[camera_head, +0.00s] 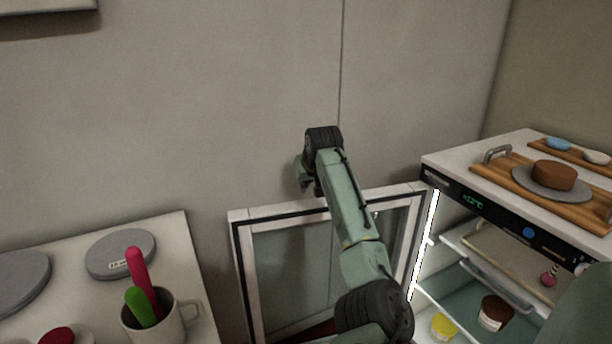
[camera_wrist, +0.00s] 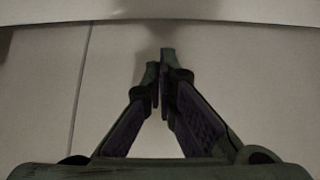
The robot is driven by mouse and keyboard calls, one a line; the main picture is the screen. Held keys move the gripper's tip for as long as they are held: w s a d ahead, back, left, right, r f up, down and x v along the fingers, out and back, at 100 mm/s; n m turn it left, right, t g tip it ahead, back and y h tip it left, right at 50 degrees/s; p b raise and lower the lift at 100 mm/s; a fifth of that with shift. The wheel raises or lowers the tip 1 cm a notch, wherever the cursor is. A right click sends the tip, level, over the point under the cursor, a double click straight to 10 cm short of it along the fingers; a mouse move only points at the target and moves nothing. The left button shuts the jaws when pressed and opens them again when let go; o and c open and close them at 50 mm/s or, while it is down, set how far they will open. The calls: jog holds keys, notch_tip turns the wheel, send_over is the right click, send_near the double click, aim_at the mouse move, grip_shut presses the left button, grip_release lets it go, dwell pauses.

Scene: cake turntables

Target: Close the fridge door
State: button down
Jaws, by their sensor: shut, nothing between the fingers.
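The fridge (camera_head: 455,200) stands at the right with its lit inside showing. Its glass door (camera_head: 285,280) with a white frame (camera_head: 240,215) is swung open to the left of the fridge body, in front of the grey wall. My arm reaches up across the door, and covers part of its glass and top edge. My gripper's fingers are hidden behind the wrist in the head view. In the wrist view my gripper (camera_wrist: 160,80) is shut and empty, with its fingertips together against a pale, plain background. I cannot tell whether it touches the door.
Shelves (camera_head: 480,255) in the fridge hold small cakes. On the fridge top lies a wooden tray (camera_head: 485,175) with a brown cake (camera_head: 554,175). At the left, a counter (camera_head: 180,235) bears grey turntables (camera_head: 120,253) and a mug (camera_head: 165,322) with pink and green utensils.

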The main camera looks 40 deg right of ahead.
jog(key=shift+s+a, duration=0.35)
jog(key=shift+s, duration=0.4)
jog(key=shift+s+a, duration=0.35)
jog(key=shift+s, duration=0.35)
jog(key=shift+s+a+p, duration=0.1)
jog(key=shift+p, duration=0.2)
